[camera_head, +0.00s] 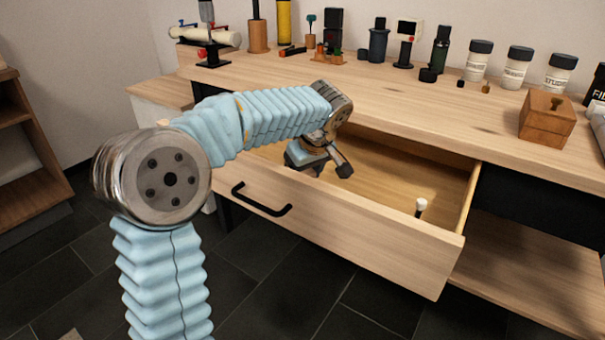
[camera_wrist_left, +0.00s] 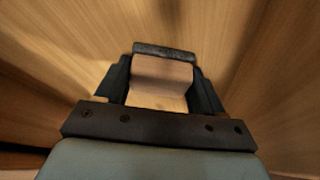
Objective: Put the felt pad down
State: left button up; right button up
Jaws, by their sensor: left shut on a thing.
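My left gripper (camera_head: 318,165) reaches down into the open drawer (camera_head: 345,225). It is shut on a small block, which I take to be the felt pad (camera_wrist_left: 164,50). In the left wrist view the pad shows a dark grey strip along its far edge and a pinkish-tan face, between the two dark fingers (camera_wrist_left: 162,88). In the head view the fingers and wrist largely hide the pad. Whether it touches the drawer floor I cannot tell. My right gripper is not in view.
A small white-topped thing (camera_head: 421,206) stands in the drawer's right part, with bare floor between it and my gripper. The drawer's front panel and the tabletop edge (camera_head: 400,125) flank my arm. Jars (camera_head: 516,68), a wooden box (camera_head: 546,118) and tools stand on the table.

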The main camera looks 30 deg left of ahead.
pick_arm(q)
jog(key=o, duration=1)
jog(key=shift+f, duration=0.1)
jog(key=shift+r, duration=0.3)
jog(key=p+v, duration=0.2)
jog(key=v, duration=0.9)
jog(key=shift+d+r, duration=0.25)
jog(key=shift+r, duration=0.05)
jog(key=shift+s, duration=0.1)
